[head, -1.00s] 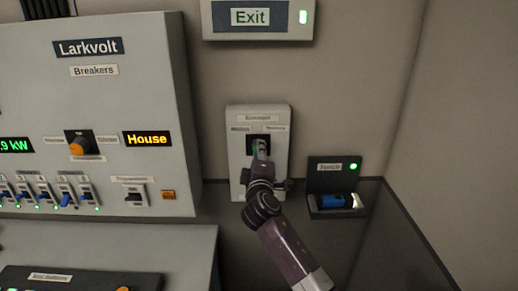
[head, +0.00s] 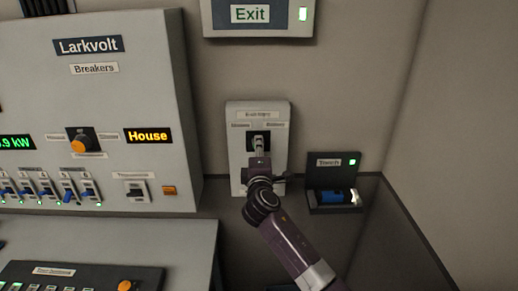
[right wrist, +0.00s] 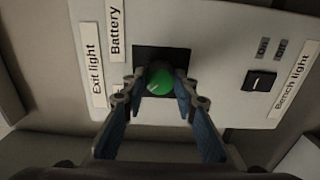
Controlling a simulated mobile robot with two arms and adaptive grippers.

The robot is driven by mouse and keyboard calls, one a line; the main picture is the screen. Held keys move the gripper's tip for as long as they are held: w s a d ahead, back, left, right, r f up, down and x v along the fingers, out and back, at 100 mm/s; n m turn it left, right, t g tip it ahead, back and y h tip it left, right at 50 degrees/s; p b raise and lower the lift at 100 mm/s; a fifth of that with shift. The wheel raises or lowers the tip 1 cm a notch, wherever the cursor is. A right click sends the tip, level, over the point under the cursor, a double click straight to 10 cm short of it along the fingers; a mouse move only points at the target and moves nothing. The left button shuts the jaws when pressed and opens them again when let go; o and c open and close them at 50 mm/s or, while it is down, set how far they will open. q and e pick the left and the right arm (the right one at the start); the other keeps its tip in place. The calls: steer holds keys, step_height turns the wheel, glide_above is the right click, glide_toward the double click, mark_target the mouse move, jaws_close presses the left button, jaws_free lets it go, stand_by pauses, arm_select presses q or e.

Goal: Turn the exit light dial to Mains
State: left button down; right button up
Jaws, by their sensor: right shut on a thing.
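The exit light dial (right wrist: 160,78) is a green knob in a dark square recess on a pale panel (right wrist: 215,30). Its white pointer line slants to the lower left in the right wrist view, away from the Battery label (right wrist: 116,30). The Exit light label (right wrist: 92,65) is beside it; no Mains label is readable there. My right gripper (right wrist: 160,85) is shut on the dial, one finger on each side. In the head view my right gripper (head: 259,148) covers the dial on the wall panel (head: 237,170). My left gripper is not in view.
A bench light switch (right wrist: 260,80) sits on the same panel. In the head view a torch holder (head: 332,198) is close on the right. The Larkvolt breaker cabinet (head: 150,70) stands on the left, and a lit Exit sign (head: 250,14) is above.

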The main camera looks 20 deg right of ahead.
steer(key=o, duration=1.2)
steer(key=shift+c, duration=0.2)
steer(key=shift+s, duration=0.1)
steer(key=v, duration=1.1)
steer(key=shift+s, duration=0.35)
steer(key=shift+a+f, duration=0.1)
steer(key=shift+a, duration=0.05)
